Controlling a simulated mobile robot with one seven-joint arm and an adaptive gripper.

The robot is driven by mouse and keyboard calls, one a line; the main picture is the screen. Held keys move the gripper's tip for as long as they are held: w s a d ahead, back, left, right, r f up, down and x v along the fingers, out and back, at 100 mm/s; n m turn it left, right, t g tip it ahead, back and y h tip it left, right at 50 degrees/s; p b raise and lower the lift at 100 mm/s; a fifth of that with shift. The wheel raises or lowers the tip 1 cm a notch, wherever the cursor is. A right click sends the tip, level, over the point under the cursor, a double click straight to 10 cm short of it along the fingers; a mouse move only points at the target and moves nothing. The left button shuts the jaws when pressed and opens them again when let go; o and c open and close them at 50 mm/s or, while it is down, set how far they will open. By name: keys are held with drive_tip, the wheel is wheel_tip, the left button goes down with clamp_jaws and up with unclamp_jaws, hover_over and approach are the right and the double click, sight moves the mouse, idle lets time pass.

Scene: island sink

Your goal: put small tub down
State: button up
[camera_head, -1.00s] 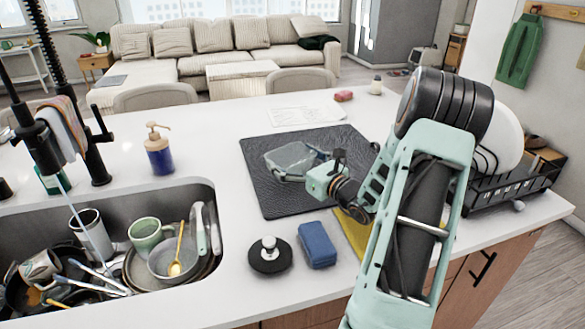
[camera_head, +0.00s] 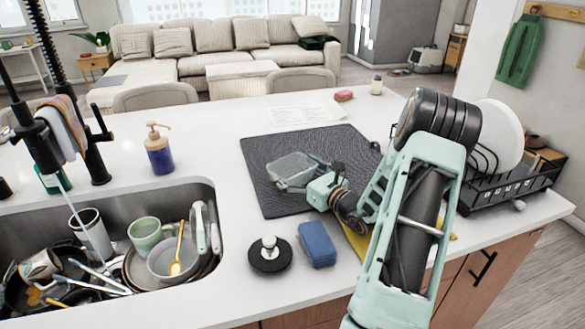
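The small tub (camera_head: 292,167) is a clear, see-through container over the black drying mat (camera_head: 265,198) on the counter. My gripper (camera_head: 311,182) is at the tub's near right side, reaching in from the right. Its fingers are small and partly hidden by the gripper body and the tub, so I cannot tell whether they are closed on the tub's edge or apart from it. The tub looks low, at or very near the mat; I cannot tell if its base touches.
A sink (camera_head: 203,272) full of dishes lies to the left. A blue sponge (camera_head: 317,243) and a black round item with a white knob (camera_head: 270,254) sit in front of the mat. A dish rack (camera_head: 510,185) with plates stands right. The mat's far part is clear.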

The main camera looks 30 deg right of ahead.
drive_tip(key=shift+r, duration=0.15)
drive_tip(key=shift+s+d, duration=0.1)
drive_tip(key=shift+s, duration=0.1)
drive_tip(key=s, duration=0.4)
drive_tip(key=s+d, duration=0.1)
drive_tip(key=s, duration=0.6)
drive_tip(key=shift+s+d, duration=0.25)
drive_tip(key=shift+s, duration=0.05)
